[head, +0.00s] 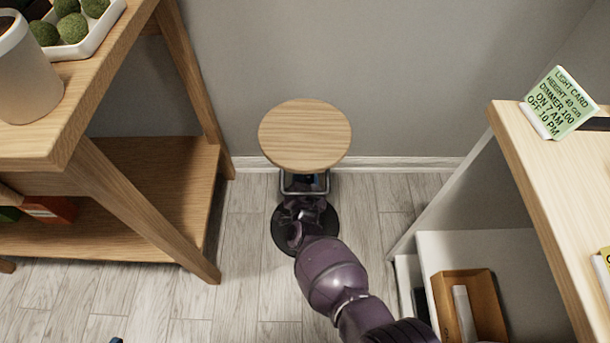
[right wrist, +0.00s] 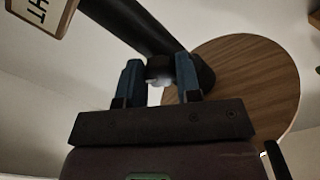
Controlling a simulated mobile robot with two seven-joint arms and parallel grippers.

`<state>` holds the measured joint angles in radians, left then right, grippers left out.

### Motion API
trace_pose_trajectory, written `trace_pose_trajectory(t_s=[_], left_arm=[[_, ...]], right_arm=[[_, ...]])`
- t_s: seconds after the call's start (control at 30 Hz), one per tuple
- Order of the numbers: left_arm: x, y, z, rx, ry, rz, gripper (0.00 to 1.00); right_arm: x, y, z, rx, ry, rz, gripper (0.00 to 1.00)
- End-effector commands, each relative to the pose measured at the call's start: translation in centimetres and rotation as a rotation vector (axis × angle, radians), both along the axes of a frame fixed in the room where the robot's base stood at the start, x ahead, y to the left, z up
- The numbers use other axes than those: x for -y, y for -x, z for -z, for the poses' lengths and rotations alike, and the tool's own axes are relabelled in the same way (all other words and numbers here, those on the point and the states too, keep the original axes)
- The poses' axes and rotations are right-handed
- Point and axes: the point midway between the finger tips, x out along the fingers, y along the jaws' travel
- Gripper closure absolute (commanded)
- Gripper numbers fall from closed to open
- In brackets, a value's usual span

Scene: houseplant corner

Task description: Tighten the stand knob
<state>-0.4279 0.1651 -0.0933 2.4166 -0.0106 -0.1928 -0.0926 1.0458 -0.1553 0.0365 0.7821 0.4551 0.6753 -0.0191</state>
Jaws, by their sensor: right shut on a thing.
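The stand has a round wooden top (head: 305,133) and a black round base (head: 279,238) on the floor. In the right wrist view its black post (right wrist: 140,28) runs up to the underside of the top (right wrist: 245,85). The small knob (right wrist: 158,68) on the post is dark with a pale patch. My right gripper (right wrist: 159,75) is shut on the knob, one blue finger on each side. In the head view my right arm reaches below the top, and the knob is hidden. A small blue tip, seemingly of my left gripper (head: 117,340), shows at the bottom edge.
A wooden shelf unit (head: 150,185) stands left, with a pot (head: 25,75) and a white tray (head: 95,38) of moss balls. A cabinet (head: 535,170) stands right, with a green light card (head: 560,103) on top and an open wooden box (head: 470,300) below. The wall is close behind.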

Motion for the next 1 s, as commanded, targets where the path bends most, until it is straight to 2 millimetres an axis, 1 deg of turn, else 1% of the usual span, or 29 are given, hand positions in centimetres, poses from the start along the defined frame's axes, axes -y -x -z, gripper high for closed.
trace_pose_trajectory(t_s=[0.5,0.53,0.6,0.7,1.0], left_arm=[[0.03,0.12,0.15,0.001,0.003,-0.003,0.57],[0.02,0.12,0.16,0.0,0.003,-0.003,0.57],[0.04,0.15,0.18,0.0,0.003,-0.002,0.57],[0.04,0.15,0.21,-0.001,0.003,-0.002,0.57],[0.06,0.18,0.22,-0.003,0.003,-0.003,0.57]], right_arm=[[0.01,-0.09,-0.09,0.001,-0.026,0.0,0.92],[0.01,-0.09,-0.09,0.001,-0.026,0.0,0.67],[0.01,-0.09,-0.08,0.001,-0.025,0.0,0.56],[0.01,-0.07,-0.07,0.001,-0.025,0.0,0.43],[0.01,0.0,-0.03,0.0,-0.025,0.0,0.43]])
